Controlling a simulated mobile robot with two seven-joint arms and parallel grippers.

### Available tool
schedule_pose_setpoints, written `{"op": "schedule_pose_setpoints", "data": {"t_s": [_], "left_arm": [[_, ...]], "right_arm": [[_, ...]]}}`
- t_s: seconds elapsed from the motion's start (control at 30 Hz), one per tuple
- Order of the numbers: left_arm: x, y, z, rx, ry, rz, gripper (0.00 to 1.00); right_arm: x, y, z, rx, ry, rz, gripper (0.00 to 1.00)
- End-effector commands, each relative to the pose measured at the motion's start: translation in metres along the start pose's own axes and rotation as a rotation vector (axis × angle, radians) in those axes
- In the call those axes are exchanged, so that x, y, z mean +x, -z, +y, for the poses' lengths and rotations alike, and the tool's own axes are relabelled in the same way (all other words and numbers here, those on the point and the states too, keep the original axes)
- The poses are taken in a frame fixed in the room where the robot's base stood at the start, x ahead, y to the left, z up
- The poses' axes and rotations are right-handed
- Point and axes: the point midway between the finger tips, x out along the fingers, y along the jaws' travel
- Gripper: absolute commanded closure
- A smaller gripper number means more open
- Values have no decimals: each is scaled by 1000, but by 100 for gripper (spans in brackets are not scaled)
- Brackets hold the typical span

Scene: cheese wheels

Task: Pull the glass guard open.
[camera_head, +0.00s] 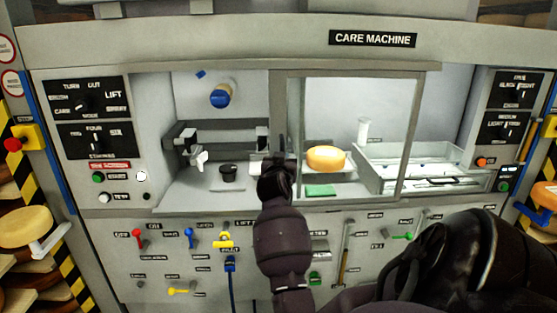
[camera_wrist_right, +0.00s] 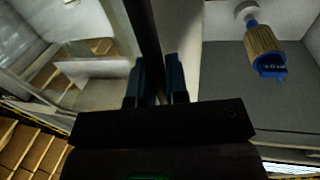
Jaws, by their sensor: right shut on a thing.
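The glass guard (camera_head: 365,82) is a framed clear pane across the middle and right of the care machine's opening, and the opening's left part is uncovered. My right gripper (camera_head: 281,158) is at the guard's left edge, about mid-height. In the right wrist view its two fingers (camera_wrist_right: 157,88) are shut around a dark upright bar (camera_wrist_right: 143,30) on that edge. My left gripper is not in view.
A yellow cheese wheel (camera_head: 326,158) sits behind the glass, with a white tray (camera_head: 370,183) to its right. A blue-ended brush (camera_head: 220,96) hangs in the uncovered left part, also in the wrist view (camera_wrist_right: 265,48). Levers and knobs line the panel (camera_head: 120,215) below.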

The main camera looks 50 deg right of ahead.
Motion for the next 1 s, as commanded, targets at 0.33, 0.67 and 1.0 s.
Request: {"op": "schedule_pose_setpoints", "data": {"t_s": [0.33,0.67,1.0], "left_arm": [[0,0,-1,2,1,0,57],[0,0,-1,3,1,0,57],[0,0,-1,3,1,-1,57]], "right_arm": [[1,2,2,0,-1,3,100],[0,1,1,0,0,2,61],[0,0,1,0,1,1,61]]}}
